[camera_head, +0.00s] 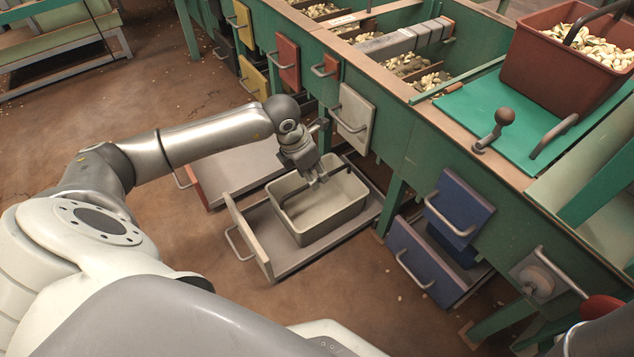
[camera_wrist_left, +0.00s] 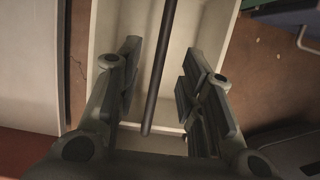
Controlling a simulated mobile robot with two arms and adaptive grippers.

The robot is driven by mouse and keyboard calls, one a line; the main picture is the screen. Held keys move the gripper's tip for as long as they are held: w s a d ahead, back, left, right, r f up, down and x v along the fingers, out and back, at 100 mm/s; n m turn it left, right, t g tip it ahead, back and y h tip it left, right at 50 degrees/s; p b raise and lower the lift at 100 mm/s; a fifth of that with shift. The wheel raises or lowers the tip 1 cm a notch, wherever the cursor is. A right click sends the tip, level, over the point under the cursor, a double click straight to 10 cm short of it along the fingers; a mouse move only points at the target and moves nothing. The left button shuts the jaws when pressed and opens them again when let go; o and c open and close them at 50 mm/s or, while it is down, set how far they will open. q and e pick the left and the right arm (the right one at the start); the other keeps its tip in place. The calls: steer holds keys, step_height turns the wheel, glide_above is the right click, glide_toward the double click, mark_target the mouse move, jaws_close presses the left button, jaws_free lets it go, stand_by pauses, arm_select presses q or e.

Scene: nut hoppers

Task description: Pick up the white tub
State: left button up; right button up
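In the left wrist view the gripper (camera_wrist_left: 158,62) is open, with a finger on each side of a dark bar, which looks like the tub's handle (camera_wrist_left: 160,75). The fingers appear apart from the bar. The pale tub inside (camera_wrist_left: 136,25) shows beneath. My right gripper is not in view.
Another low drawer (camera_head: 222,170) is pulled out beside the tub's drawer. The green bench (camera_head: 405,130) with several coloured drawer fronts stands behind. Blue drawers (camera_head: 425,262) are to the right. A brown crate of nuts (camera_head: 560,75) stands on top. The floor at left is clear.

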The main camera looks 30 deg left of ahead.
arm_select(q)
steer(key=b+x, duration=0.4)
steer(key=x, duration=0.1)
steer(key=shift+r, duration=0.1)
jaws_close()
stand_by(0.3)
